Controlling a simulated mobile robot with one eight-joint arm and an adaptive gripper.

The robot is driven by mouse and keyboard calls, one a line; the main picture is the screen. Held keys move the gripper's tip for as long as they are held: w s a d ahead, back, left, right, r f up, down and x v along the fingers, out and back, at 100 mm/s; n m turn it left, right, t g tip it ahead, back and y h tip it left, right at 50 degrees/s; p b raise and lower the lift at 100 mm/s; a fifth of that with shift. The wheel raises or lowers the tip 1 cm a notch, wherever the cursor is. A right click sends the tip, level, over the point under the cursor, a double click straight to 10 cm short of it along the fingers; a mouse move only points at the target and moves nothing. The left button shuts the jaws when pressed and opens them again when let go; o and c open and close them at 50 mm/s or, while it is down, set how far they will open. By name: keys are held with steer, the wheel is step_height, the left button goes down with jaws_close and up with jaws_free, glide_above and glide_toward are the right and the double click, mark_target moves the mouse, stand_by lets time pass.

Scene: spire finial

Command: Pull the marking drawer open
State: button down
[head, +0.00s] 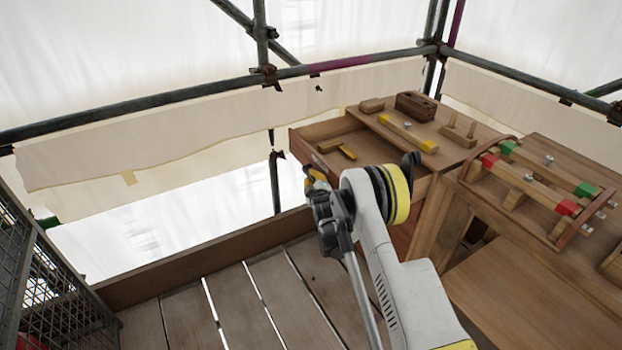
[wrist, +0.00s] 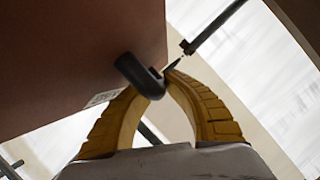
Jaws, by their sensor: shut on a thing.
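The marking drawer (head: 304,148) stands pulled out from the left side of the wooden bench in the head view, its inside visible. A yellow-and-wood tool (head: 337,148) lies in it. In the wrist view, the drawer's reddish-brown front (wrist: 75,55) fills the upper left, with a dark handle (wrist: 138,74) on it. My gripper (wrist: 167,78) is shut on this handle, its yellow fingers curving up to either side. In the head view my gripper (head: 314,180) is at the near side of the drawer; my arm hides part of the front and the handle.
The bench top (head: 455,150) carries a yellow-marked bar (head: 408,133) and wooden blocks. A wooden frame with red and green blocks (head: 535,180) is on the right bench. A mesh cage (head: 50,280) stands at lower left. Scaffold rails and sheeting surround the plank floor.

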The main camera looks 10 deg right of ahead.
steer(key=shift+a, duration=0.3)
steer(key=c, duration=1.4)
jaws_free()
steer(key=shift+s, duration=0.1)
steer(key=v, duration=0.7)
steer(key=shift+s, duration=0.2)
steer(key=shift+r, duration=0.1)
